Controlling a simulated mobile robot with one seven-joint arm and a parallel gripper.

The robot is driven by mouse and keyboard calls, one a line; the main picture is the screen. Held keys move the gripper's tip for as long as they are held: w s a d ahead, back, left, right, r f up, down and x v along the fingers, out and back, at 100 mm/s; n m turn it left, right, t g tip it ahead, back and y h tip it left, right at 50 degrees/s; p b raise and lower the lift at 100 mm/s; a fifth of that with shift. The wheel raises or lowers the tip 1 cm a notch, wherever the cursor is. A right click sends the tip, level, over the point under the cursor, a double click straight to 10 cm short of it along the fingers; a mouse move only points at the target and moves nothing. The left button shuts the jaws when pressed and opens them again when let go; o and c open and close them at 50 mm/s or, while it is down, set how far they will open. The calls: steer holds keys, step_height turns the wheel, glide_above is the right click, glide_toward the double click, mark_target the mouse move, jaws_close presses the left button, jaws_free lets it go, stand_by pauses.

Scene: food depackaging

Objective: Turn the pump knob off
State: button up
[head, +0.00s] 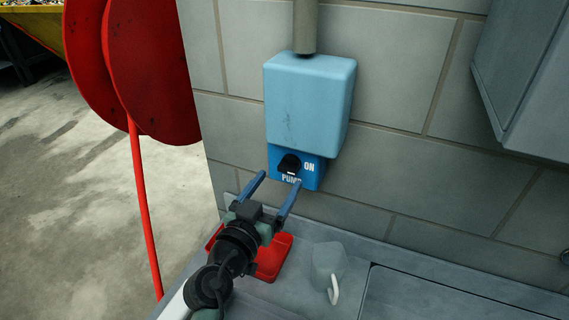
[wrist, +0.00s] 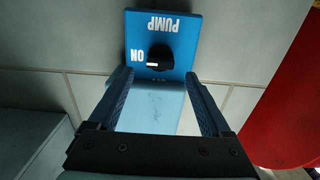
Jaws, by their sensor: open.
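The black pump knob (head: 289,164) sits on a blue switch plate (head: 313,174) below a light blue box on the tiled wall. The white words ON and PUMP are printed on the plate. In the wrist view the knob (wrist: 159,57) shows upside down, and its white mark points toward ON. My gripper (head: 276,184) is open, its two blue fingers reaching toward the plate from below. In the wrist view the open fingers (wrist: 163,76) stand on either side just short of the knob, with nothing between them. I cannot tell whether a fingertip touches the plate.
The light blue box (head: 309,100) hangs above the plate, with a pipe (head: 305,26) rising from it. A red hose reel (head: 150,75) is at left, a grey cabinet (head: 525,75) at upper right.

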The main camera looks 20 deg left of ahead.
mark_target(286, 171)
steer(key=shift+w+p, duration=0.55)
steer(key=shift+w, duration=1.75)
steer(key=shift+d, duration=0.1)
jaws_close()
